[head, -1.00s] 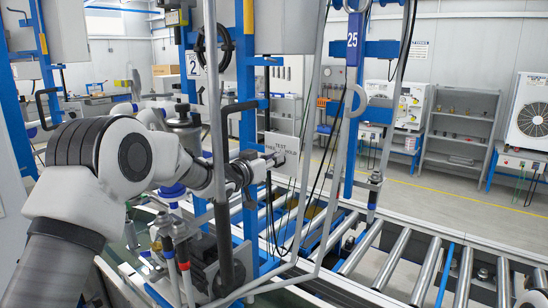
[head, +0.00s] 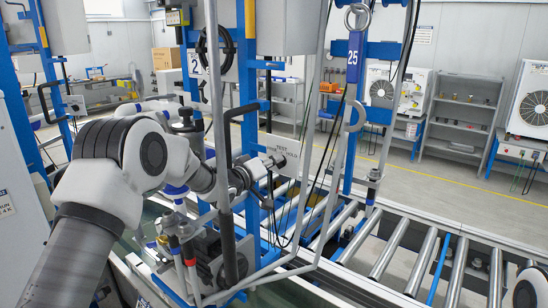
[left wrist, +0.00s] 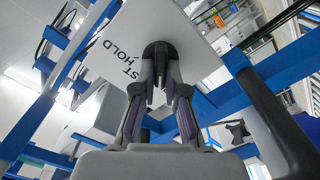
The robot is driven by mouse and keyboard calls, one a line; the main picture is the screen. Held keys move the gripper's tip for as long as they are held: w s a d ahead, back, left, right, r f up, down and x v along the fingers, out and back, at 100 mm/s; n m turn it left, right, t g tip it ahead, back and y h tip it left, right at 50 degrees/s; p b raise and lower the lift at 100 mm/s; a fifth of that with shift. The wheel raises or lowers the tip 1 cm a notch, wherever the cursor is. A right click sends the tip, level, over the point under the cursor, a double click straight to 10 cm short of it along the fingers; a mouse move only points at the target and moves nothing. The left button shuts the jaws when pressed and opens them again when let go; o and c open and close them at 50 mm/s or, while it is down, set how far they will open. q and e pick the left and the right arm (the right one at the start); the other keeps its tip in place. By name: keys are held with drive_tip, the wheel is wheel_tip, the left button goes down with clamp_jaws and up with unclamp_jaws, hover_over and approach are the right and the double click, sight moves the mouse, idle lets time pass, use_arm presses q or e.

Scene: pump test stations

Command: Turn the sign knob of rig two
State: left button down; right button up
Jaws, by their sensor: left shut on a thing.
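The white sign (head: 291,150) of rig two hangs among the blue posts in the middle of the head view. Its words TEST and HOLD show in part. In the left wrist view the sign (left wrist: 110,45) fills the upper middle. A dark knob (left wrist: 159,50) stands out from its face. My left gripper (head: 277,160) reaches the sign from the left. In the left wrist view my left gripper (left wrist: 160,88) has its two fingers closed around the knob. The knob is hidden or too small to tell in the head view. My right gripper is not seen.
A grey upright pole (head: 217,110) passes in front of my left arm. Thin black cables hang right of the sign. A roller conveyor (head: 400,250) runs along the lower right. The floor behind is open.

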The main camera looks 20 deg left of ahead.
use_arm(q)
drive_tip(key=shift+n, duration=0.3)
drive_tip(key=c, duration=1.2)
unclamp_jaws()
drive_tip(key=shift+s+a, duration=0.1)
drive_tip(key=v, duration=1.1)
drive_tip(key=shift+s+a, duration=0.1)
drive_tip(key=shift+s, duration=0.25)
